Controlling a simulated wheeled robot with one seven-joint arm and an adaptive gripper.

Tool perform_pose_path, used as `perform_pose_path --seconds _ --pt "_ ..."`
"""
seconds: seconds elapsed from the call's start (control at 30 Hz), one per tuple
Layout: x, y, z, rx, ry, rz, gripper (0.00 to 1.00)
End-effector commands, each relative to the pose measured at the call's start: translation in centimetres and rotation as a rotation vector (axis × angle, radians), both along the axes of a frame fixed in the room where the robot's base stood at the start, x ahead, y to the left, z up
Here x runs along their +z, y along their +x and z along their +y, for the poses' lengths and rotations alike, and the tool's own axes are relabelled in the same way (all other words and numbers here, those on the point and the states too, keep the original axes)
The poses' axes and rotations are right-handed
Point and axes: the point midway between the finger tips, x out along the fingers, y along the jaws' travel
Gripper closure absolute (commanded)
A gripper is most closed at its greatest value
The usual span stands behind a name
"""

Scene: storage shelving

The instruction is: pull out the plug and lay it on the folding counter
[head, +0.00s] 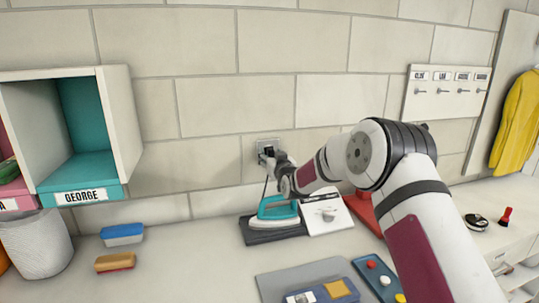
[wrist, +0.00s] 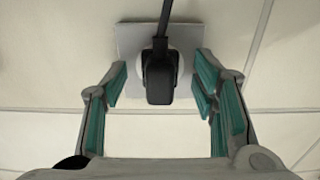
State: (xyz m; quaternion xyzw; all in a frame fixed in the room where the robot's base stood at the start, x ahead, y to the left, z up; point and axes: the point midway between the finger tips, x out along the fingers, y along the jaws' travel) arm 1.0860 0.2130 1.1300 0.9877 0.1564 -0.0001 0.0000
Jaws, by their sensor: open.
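The black plug (wrist: 159,78) sits in a wall socket (wrist: 130,42) with a pale square plate, and its cord runs up out of the wrist view. In the head view the socket plate (head: 268,144) is on the block wall, and a dark cord hangs from it toward the iron. My gripper (head: 266,158) is at the socket in the head view. In the wrist view my gripper (wrist: 162,88) is open, with one teal-padded finger on each side of the plug and gaps between. The counter (head: 190,255) runs below; I cannot tell which part folds.
A teal iron (head: 277,209) stands on a dark pad below the socket, beside a white panel (head: 327,215). A blue box (head: 122,236) and a brush (head: 115,262) lie left. A blue tray (head: 377,280) is in front. The counter's middle left is clear.

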Motion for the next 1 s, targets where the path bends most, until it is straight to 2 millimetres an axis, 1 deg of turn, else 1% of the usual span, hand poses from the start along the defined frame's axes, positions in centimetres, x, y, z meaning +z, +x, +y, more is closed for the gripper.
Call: perform_pose_path --seconds 0.67,0.7,0.77,0.8,0.87,0.9,0.93,1.0 --pt "0.05 0.01 0.01 0.000 0.000 -0.001 0.47" --pt "0.05 0.01 0.01 0.000 0.000 -0.001 0.51" --pt "0.04 0.00 0.01 0.000 0.000 -0.001 0.65" --pt "0.04 0.00 0.01 0.000 0.000 0.000 0.74" --pt "0.03 0.00 0.00 0.000 0.000 0.000 0.87" --pt "0.03 0.00 0.00 0.000 0.000 0.000 0.97" --pt "0.02 0.00 0.00 0.000 0.000 0.000 1.00" --pt "0.05 0.01 0.00 0.000 0.000 -0.001 1.00"
